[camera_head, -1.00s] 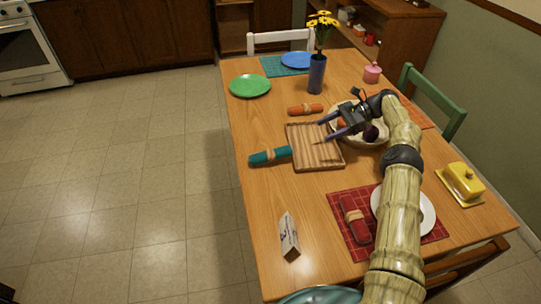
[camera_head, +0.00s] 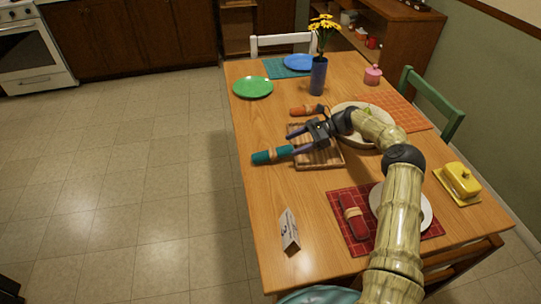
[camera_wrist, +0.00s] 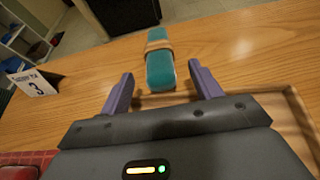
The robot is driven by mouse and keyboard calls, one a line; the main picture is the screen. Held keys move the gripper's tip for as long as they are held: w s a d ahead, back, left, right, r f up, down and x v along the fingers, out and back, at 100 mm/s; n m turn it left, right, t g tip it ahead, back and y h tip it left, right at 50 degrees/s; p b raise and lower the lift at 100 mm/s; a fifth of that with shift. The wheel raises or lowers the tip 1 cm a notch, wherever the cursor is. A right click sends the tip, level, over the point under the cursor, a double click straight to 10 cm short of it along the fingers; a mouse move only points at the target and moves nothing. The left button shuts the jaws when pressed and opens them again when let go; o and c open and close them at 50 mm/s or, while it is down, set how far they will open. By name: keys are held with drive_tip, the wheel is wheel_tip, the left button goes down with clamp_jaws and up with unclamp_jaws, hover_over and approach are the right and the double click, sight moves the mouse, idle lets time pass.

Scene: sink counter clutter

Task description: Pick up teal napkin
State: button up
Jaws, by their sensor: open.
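The teal napkin (camera_head: 270,156) is rolled up with a tan band around it. It lies on the table's left side, just left of the wooden tray (camera_head: 328,163). In the wrist view the napkin (camera_wrist: 160,70) lies ahead of my gripper (camera_wrist: 160,88), lined up between the two purple fingers and beyond or about level with their tips. My gripper (camera_head: 292,147) is open, with nothing held. It reaches over the tray, and its fingers point left toward the napkin. My arm hides part of the tray.
An orange napkin (camera_head: 307,110) lies behind the tray, and a bowl (camera_head: 345,108) stands to the right. A white number card (camera_head: 289,232) stands near the table's left edge. A red placemat (camera_head: 340,200) holds another napkin.

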sight(288, 147)
drive_tip(key=shift+x, duration=2.6)
drive_tip(key=shift+c, duration=0.2)
drive_tip(key=c, duration=1)
